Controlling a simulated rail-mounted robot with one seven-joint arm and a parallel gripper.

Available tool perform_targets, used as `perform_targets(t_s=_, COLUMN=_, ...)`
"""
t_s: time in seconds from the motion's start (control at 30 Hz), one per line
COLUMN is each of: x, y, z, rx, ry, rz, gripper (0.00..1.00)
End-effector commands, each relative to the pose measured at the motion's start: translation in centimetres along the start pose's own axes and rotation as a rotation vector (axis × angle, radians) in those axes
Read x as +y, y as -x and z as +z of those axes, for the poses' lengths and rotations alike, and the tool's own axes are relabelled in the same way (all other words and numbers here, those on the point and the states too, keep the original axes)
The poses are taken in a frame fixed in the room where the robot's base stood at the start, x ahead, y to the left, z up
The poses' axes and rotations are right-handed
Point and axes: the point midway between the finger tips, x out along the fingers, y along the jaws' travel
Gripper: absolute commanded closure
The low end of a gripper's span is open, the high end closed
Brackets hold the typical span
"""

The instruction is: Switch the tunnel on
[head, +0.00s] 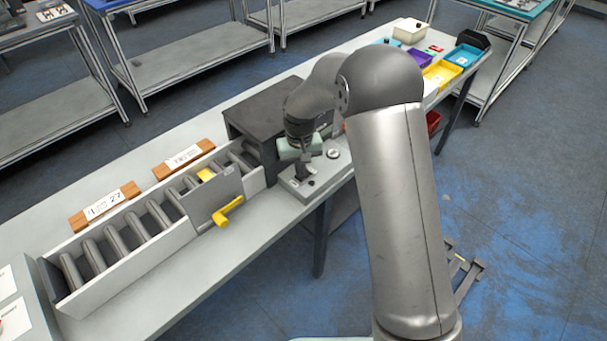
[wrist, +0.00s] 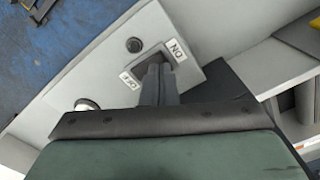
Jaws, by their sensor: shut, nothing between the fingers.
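The tunnel (head: 262,108) is a dark box on the bench at the end of the roller conveyor. The light grey control panel (head: 322,174) stands just right of it. In the wrist view the grey switch plate (wrist: 186,72) carries an ON label (wrist: 175,50) and an OFF label (wrist: 130,80). My gripper (wrist: 157,72) is shut and empty, with its fingertips over the plate between the two labels. The switch itself is mostly hidden by the fingers, so its position and any contact cannot be told. In the head view my gripper (head: 302,172) points down at the panel.
A black round button (wrist: 134,45) and a pale round knob (wrist: 87,104) sit near the switch. Coloured bins (head: 442,73) are at the far end.

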Motion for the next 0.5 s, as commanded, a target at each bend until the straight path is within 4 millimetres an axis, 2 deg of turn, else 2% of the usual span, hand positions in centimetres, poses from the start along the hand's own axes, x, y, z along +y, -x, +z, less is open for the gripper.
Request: perform_targets(t_s=0.5, x=0.00, y=-0.86, z=0.01, rx=0.000, ry=0.000, rz=0.000, gripper=1.00)
